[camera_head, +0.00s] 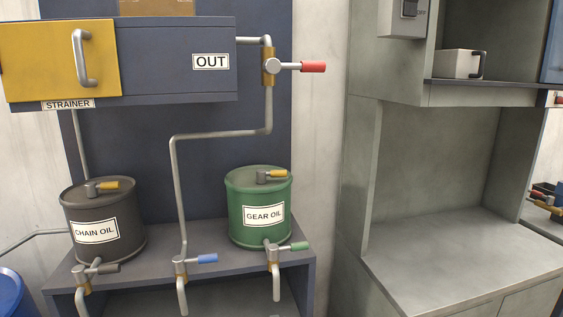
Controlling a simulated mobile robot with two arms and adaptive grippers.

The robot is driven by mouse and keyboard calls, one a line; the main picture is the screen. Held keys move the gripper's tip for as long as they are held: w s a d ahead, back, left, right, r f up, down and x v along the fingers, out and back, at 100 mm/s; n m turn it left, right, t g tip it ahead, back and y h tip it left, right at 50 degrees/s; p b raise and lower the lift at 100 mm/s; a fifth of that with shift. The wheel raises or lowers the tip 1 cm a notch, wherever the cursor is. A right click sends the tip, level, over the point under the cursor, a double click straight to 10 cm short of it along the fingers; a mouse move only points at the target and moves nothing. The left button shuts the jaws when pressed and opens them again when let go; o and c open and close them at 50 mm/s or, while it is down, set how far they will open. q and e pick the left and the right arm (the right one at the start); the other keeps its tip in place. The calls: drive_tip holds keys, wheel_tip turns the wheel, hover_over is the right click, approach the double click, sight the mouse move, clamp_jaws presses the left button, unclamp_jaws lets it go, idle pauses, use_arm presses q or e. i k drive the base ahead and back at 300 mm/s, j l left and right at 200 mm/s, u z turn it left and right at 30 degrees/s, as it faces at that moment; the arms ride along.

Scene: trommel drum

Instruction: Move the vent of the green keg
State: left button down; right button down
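The green keg (244,231) stands on the right part of a dark shelf and bears a "GEAR OIL" label. Its vent (272,175) is on the lid: a short grey stub with a yellow lever that points right. Below the keg, a spout with a green-handled tap (293,247) comes out at the front. Neither of my grippers shows in the head view.
A dark keg (104,238) labelled "CHAIN OIL", with a similar yellow vent lever (108,185), stands to the left. A blue-handled tap (200,259) sits between the kegs. A pipe with a red-handled valve (305,66) runs above. A grey worktop (460,260) on the right is clear.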

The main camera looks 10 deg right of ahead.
sight(262, 174)
drive_tip(key=i+l+z, duration=0.1)
drive_tip(key=i+z, duration=0.2)
drive_tip(key=i, duration=0.6)
